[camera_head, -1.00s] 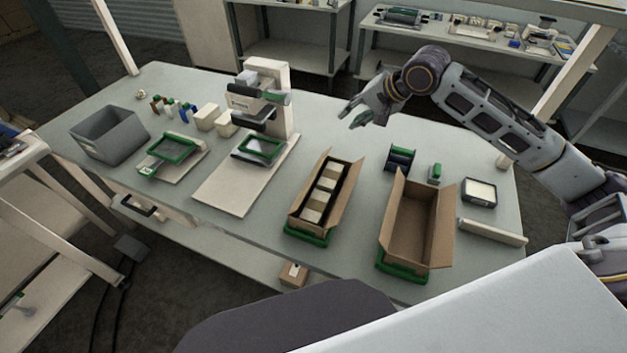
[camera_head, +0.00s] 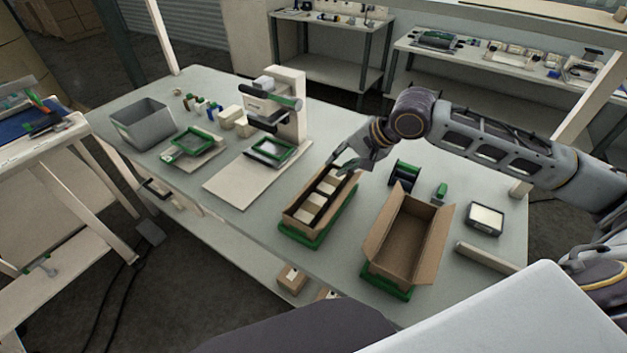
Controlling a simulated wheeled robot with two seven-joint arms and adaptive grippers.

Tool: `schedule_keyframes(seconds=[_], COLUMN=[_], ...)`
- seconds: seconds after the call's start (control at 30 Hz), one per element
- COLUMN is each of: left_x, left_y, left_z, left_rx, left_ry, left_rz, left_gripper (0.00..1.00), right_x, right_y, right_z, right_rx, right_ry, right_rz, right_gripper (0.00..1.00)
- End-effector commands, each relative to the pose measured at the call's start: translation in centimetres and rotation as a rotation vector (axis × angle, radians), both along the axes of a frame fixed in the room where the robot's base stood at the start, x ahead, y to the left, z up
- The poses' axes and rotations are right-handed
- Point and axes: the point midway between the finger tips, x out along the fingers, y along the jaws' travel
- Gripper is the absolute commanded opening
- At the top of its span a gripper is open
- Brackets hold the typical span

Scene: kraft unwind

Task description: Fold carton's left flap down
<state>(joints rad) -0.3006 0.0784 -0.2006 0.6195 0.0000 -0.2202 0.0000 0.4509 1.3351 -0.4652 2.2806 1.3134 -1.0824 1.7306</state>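The filled carton (camera_head: 293,219) stands on a green base (camera_head: 300,239) near the table's front edge, with several pale blocks (camera_head: 311,206) in a row inside. Its top is open, and brown flaps show along its long sides. A second carton (camera_head: 406,232) to its right is empty, with its flaps spread outward. My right gripper (camera_head: 342,165) is at the far end of the filled carton, low over its rim. Its fingers look apart with nothing between them. I cannot tell whether they touch a flap. My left gripper is not in view.
A press (camera_head: 287,105) stands on a pale board behind left. A grey bin (camera_head: 142,124) and a green-framed tray (camera_head: 188,144) are farther left. A dark green-edged holder (camera_head: 404,175) and a pale-topped box (camera_head: 485,217) sit right of my gripper.

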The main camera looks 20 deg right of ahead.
Motion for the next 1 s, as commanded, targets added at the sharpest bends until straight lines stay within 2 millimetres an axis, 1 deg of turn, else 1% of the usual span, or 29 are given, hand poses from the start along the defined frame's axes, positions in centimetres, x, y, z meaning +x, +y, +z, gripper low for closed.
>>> schedule_keyframes(seconds=[0.2, 0.47, 0.67, 1.0], left_x=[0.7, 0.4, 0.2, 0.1], left_y=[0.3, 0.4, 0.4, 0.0], left_z=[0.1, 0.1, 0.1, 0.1], left_rx=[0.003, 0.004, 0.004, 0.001], left_ry=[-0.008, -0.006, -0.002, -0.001], left_rz=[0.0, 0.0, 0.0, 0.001], left_gripper=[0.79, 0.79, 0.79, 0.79], right_x=[0.0, 0.4, 0.9, 2.3], right_y=[0.0, 0.2, 0.7, 1.8], right_z=[0.0, -0.5, -1.5, -3.8], right_rx=[0.0, 0.001, 0.001, 0.001], right_ry=[0.0, 0.0, 0.0, 0.0], right_rz=[0.0, -0.001, 0.001, 0.001], right_gripper=[0.25, 0.25, 0.25, 0.25])
